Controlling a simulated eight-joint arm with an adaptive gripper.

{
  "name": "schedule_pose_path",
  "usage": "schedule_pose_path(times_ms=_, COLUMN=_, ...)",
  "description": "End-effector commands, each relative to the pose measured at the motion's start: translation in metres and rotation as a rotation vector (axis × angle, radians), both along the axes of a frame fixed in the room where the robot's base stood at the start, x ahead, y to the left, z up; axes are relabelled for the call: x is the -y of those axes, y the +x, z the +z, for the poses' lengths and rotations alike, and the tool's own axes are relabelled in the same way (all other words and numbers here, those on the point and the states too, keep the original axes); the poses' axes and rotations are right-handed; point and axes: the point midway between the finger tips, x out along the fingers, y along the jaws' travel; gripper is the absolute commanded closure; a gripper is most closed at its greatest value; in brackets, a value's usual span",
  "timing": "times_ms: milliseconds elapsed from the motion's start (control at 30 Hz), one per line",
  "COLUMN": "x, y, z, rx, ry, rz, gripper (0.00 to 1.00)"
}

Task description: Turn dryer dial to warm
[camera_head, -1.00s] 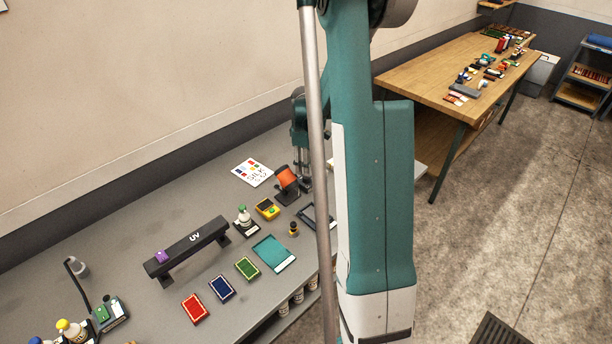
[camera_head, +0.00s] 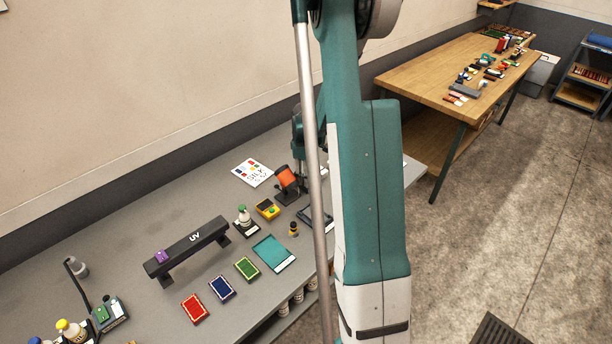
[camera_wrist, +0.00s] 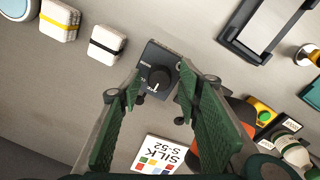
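A dark control box (camera_wrist: 170,60) with a round black dial (camera_wrist: 159,77) shows in the wrist view. The dial has a pale pointer line, and small pale lettering around it is too small to read. My gripper (camera_wrist: 158,79) is open, its two green-padded fingers on either side of the dial. No contact with the dial is visible. An orange device on a black stand (camera_head: 286,180), possibly the dryer, stands on the grey bench in the head view. The box and dial cannot be made out in the head view, where my arm covers part of the bench.
A white SILK S-52 card (camera_wrist: 160,155) lies near the box. A framed screen (camera_wrist: 262,28), wrapped white stacks (camera_wrist: 106,42) and a green-capped bottle (camera_wrist: 290,150) are nearby. A black UV lamp (camera_head: 190,243) and coloured pads (camera_head: 222,289) are farther left on the bench.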

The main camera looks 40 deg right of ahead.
Motion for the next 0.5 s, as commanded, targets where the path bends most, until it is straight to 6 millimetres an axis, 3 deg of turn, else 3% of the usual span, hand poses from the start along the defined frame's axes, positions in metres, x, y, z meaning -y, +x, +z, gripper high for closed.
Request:
schedule_pose_path(times_ms=33, x=0.0000, y=0.0000, z=0.0001, rx=0.000, ry=0.000, rz=0.000, gripper=0.66)
schedule_pose_path(times_ms=233, x=0.0000, y=0.0000, z=0.0001, rx=0.000, ry=0.000, rz=0.000, gripper=0.92)
schedule_pose_path(times_ms=500, x=-0.0002, y=0.0000, z=-0.0001, rx=0.000, ry=0.000, rz=-0.008, gripper=0.93)
